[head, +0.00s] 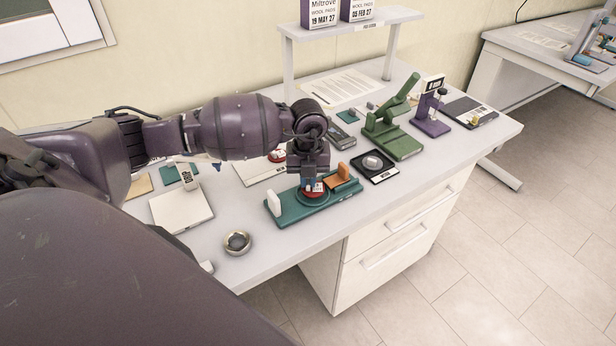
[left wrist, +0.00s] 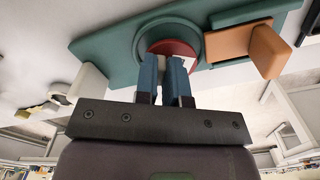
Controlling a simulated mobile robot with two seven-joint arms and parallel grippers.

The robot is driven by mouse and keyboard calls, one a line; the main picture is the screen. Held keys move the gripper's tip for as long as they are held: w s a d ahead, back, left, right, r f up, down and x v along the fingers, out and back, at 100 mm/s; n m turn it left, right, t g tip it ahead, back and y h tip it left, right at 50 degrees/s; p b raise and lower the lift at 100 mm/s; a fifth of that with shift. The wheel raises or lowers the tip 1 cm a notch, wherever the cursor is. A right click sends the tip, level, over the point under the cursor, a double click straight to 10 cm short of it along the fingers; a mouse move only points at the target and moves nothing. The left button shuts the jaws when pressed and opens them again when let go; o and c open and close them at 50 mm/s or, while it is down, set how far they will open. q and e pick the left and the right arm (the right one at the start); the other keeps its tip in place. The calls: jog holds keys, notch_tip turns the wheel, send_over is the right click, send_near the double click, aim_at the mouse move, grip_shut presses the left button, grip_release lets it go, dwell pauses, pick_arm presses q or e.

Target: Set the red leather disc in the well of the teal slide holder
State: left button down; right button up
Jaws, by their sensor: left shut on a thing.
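The teal slide holder (head: 290,213) lies on the bench near its front edge, with a white block at its left end, an orange block (head: 343,181) at its right and a round well between. The red leather disc (head: 314,193) is at the well, with a small white piece on top. My left gripper (head: 312,183) points down over the well and is shut on the disc's white piece. In the left wrist view the red disc (left wrist: 174,47) shows inside the ring of the teal holder (left wrist: 112,42), partly hidden by the blue fingertips (left wrist: 165,62). I cannot tell whether it rests on the well floor.
Another red piece (head: 277,155) lies behind on a pale board. A black scale (head: 375,167), green press (head: 393,137) and purple stand (head: 431,112) stand to the right. A white plate (head: 181,209) and metal ring (head: 237,243) are left. Bench space in front of the plate is partly clear.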

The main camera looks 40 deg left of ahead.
aim_at(308, 181)
pick_arm(q)
jog(key=shift+f, duration=0.3)
pick_arm(e)
jog(key=shift+f, duration=0.2)
pick_arm(q)
jog(key=shift+f+b, duration=0.45)
jog(key=shift+f, duration=0.05)
pick_arm(e)
jog(key=shift+w+f, duration=0.2)
jog(key=shift+w, duration=0.2)
pick_arm(q)
jog(key=c, duration=1.1)
grip_release()
notch_tip(308, 181, up, 10)
jog(key=shift+r, duration=0.4)
pick_arm(e)
jog(key=shift+s+f, duration=0.3)
jog(key=shift+s, duration=0.2)
